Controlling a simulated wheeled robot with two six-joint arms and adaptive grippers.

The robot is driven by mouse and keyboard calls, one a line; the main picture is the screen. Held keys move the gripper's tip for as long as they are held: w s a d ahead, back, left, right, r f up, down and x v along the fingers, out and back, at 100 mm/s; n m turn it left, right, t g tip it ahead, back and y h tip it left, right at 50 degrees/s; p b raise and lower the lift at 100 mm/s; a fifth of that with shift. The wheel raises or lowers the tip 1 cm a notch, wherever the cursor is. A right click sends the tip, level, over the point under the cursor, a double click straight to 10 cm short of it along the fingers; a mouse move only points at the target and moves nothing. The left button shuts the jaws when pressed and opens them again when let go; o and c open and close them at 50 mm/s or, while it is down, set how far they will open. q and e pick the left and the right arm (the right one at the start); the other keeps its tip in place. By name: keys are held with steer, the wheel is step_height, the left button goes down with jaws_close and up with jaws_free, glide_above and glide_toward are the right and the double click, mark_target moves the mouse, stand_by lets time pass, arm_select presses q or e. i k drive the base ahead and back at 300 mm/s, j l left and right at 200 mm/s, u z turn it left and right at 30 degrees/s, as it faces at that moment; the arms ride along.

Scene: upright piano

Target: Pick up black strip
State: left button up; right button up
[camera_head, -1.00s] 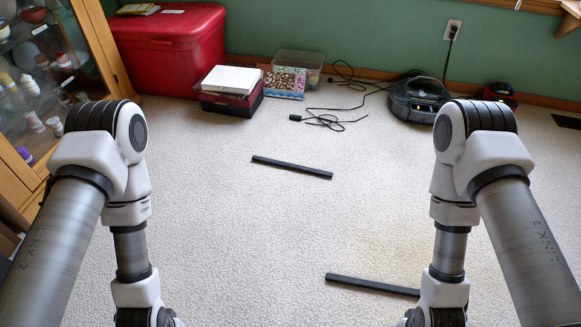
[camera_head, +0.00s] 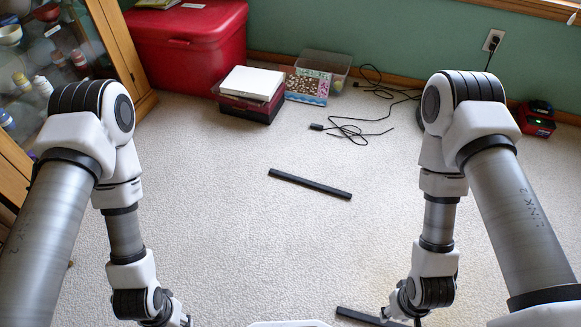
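One black strip (camera_head: 310,184) lies flat on the carpet in the middle of the view, clear of both arms. A second black strip (camera_head: 356,316) lies at the bottom edge, partly cut off by the frame and partly covered by my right gripper (camera_head: 392,314). The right gripper overlaps this strip's right part in the picture; I cannot tell whether it touches it. My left gripper (camera_head: 178,318) is at the bottom left, away from both strips. The fingers of both grippers are small or cut off, so their opening is unclear.
A red chest (camera_head: 190,48), a box with a white lid (camera_head: 252,84) and a clear bin (camera_head: 322,66) stand along the back wall. A black cable (camera_head: 350,131) lies on the floor. A glass cabinet (camera_head: 120,50) is at left.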

mark_target(284, 176)
steer(key=i+j+u, duration=0.15)
steer(key=i+u, duration=0.75)
steer(key=i, duration=0.15)
steer(key=i+z, duration=0.1)
steer(key=z, duration=0.3)
steer(key=i+j+z, duration=0.1)
steer(key=z, duration=0.3)
steer(key=i+j+z, duration=0.1)
steer(key=z, duration=0.25)
steer(key=i+j+z, duration=0.1)
steer(key=z, duration=0.7)
steer(key=j+z, duration=0.15)
steer(key=z, duration=0.2)
steer(key=i+j+z, duration=0.1)
steer(key=z, duration=0.3)
